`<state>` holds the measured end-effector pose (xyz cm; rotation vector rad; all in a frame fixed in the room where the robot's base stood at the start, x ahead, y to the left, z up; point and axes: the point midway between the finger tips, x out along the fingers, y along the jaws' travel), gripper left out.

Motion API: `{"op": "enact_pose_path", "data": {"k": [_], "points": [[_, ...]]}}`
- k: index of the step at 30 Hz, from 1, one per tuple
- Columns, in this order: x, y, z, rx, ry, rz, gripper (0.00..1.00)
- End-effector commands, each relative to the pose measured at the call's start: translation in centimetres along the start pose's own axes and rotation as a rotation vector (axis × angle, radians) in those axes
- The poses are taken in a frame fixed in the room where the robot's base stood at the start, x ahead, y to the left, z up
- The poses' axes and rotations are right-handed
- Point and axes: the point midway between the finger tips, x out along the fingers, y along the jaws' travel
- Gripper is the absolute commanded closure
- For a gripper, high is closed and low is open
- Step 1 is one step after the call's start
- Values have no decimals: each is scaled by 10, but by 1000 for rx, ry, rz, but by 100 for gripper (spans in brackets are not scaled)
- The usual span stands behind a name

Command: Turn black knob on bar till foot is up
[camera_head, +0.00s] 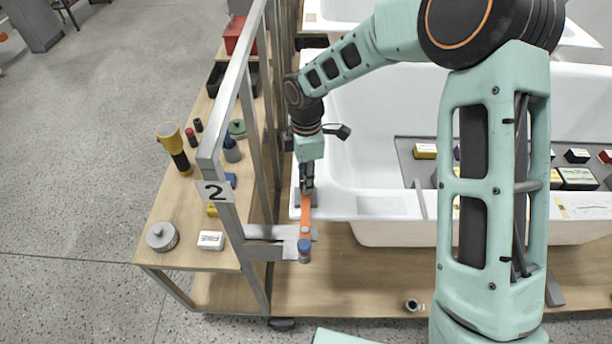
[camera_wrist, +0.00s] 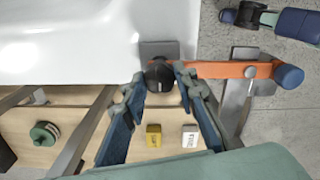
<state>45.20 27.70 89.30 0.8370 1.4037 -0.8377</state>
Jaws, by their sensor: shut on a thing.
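The black knob (camera_wrist: 159,75) sits at the left end of the orange bar (camera_wrist: 225,69), beside the white tub rim in the wrist view. My gripper (camera_wrist: 165,75) is shut on the knob, one blue finger on each side. The bar runs level to the right there and ends in a blue foot (camera_wrist: 289,76). In the head view my gripper (camera_head: 307,188) points down at the tub's corner. The orange bar (camera_head: 305,214) runs from it toward the front, with the blue foot (camera_head: 304,252) at its near end. My fingers hide the knob there.
A grey metal frame with a "2" sign (camera_head: 215,190) stands close left of my gripper. A grey bracket (camera_head: 270,242) lies beside the bar. The wooden shelf on the left holds a yellow-black flashlight (camera_head: 171,145), a grey tin (camera_head: 162,237) and small boxes. The white tub (camera_head: 385,130) is at right.

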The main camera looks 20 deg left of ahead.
Motion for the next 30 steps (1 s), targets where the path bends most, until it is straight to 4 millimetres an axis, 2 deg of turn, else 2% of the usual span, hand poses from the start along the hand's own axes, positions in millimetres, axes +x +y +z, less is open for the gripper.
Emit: {"op": "enact_pose_path", "data": {"k": [15,16,20,30], "points": [[-1,1,0,-20,0,3,98],[-1,1,0,-20,0,3,72],[-1,1,0,-20,0,2,57],[-3,1,0,-18,0,2,56]]}}
